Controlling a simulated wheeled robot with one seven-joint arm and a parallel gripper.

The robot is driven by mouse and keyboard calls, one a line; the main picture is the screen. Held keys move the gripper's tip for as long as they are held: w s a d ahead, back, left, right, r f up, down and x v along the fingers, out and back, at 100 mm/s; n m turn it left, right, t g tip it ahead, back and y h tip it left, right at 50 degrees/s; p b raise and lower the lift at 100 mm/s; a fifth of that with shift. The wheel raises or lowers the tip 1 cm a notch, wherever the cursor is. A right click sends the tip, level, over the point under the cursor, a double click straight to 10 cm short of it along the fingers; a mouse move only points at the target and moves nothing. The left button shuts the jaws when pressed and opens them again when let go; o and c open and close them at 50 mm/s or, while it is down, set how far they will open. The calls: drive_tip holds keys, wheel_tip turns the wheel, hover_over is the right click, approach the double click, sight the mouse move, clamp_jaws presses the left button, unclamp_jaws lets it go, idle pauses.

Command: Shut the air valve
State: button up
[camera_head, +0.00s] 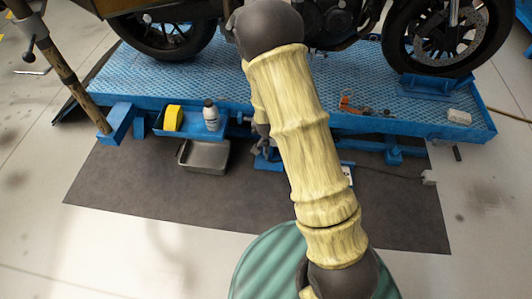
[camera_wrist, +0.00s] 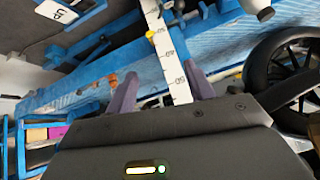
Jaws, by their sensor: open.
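My gripper (camera_wrist: 162,88) shows in the wrist view with its two purple-grey fingers apart, so it is open. A white scale strip (camera_wrist: 167,55) with black numbers shows between the fingers; I cannot tell how far beyond them it is. A small yellow piece (camera_wrist: 151,35) sits at the strip's left edge. I cannot make out for certain which part is the air valve, or how its handle stands. In the head view my arm crosses the middle of the blue lift (camera_head: 225,90) and hides part of its front edge; my gripper is not seen there.
A motorcycle stands on the lift; its front wheel (camera_head: 445,32) is at the upper right. A yellow sponge (camera_head: 173,118) and a white bottle (camera_head: 211,115) are on the lift's side tray. A metal pan (camera_head: 203,156) lies on the dark mat (camera_head: 130,185). A wooden post (camera_head: 70,80) stands left.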

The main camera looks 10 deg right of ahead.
sight(266, 146)
drive_tip(key=w+d+f+t+h+b, duration=0.15)
drive_tip(key=f+b, duration=0.25)
drive_tip(key=f, duration=0.7)
drive_tip(key=w+a+f+t+h+b, duration=0.1)
drive_tip(key=w+f+t+b, duration=0.3)
drive_tip(key=f, duration=0.8)
drive_tip(key=s+f+n+t+y+b, duration=0.1)
drive_tip(key=s+f+t+b, duration=0.1)
drive_tip(key=f+b, duration=0.2)
drive_tip(key=s+a+f+n+t+y+b, duration=0.1)
drive_tip(key=s+f+t+b, duration=0.1)
drive_tip(key=f, duration=0.7)
drive_tip(key=shift+s+f+t+b, duration=0.15)
drive_tip(key=shift+s+t+b, duration=0.2)
drive_tip(key=shift+s+b, duration=0.45)
drive_tip(key=w+b, duration=0.2)
drive_tip(key=w, duration=0.3)
drive_tip(key=w+d+b, duration=0.1)
drive_tip(key=w+b, duration=0.2)
drive_tip(key=w, duration=0.3)
drive_tip(key=w+d+b, duration=0.1)
drive_tip(key=w+b, duration=0.2)
drive_tip(key=w, duration=0.2)
drive_tip(key=shift+w+f, duration=0.15)
drive_tip(key=shift+w, duration=0.25)
drive_tip(key=shift+w+b, duration=0.3)
drive_tip(key=shift+b, duration=0.05)
